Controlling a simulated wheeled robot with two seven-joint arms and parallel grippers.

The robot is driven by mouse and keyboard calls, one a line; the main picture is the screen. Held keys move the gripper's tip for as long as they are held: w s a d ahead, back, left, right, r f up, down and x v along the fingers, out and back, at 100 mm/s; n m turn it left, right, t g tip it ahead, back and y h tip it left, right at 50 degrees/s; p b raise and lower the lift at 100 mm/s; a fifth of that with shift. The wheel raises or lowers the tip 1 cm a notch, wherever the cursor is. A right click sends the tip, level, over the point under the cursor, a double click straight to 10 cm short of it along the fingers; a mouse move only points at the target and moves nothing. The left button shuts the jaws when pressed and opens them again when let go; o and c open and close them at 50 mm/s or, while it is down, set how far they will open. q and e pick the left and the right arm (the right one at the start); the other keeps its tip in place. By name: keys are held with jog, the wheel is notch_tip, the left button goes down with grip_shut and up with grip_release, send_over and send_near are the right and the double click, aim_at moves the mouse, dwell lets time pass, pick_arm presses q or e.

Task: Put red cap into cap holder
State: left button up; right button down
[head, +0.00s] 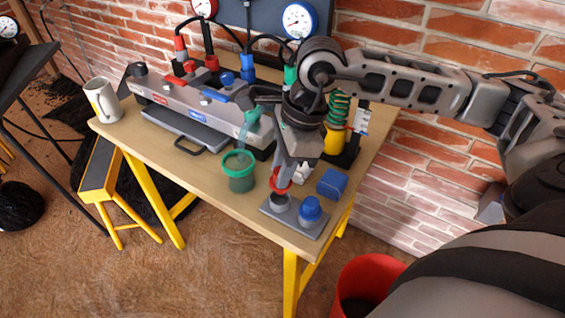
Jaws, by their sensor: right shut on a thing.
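The cap holder (294,226) is a grey plate near the front right corner of the table. A blue cap (312,209) sits on its right side, and a grey round seat (281,203) is on its left side. My right gripper (282,176) points down and is shut on the red cap (280,184). The red cap is right over the left seat; whether they touch I cannot tell. The gripper's fingers hide part of the cap. My left gripper is out of view.
A green-rimmed container (239,172) stands left of the holder, and a blue block (332,183) lies behind it. A grey test unit (190,108) with hoses and a white mug (103,100) stand further left. A red bucket (362,280) is on the floor.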

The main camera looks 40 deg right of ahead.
jog(key=shift+w+a+b, duration=0.1)
jog(key=shift+b, duration=0.4)
dwell(0.9)
jog(key=shift+f, duration=0.15)
jog(key=shift+f+b, duration=0.4)
jog(key=shift+b, duration=0.3)
jog(key=shift+f, duration=0.2)
dwell(0.4)
jog(key=shift+f+b, duration=0.55)
jog(key=shift+b, duration=0.3)
jog(key=shift+f, duration=0.2)
jog(key=shift+f+b, duration=0.3)
jog(key=shift+b, duration=0.3)
jog(key=shift+f+b, duration=0.25)
jog(key=shift+b, duration=0.05)
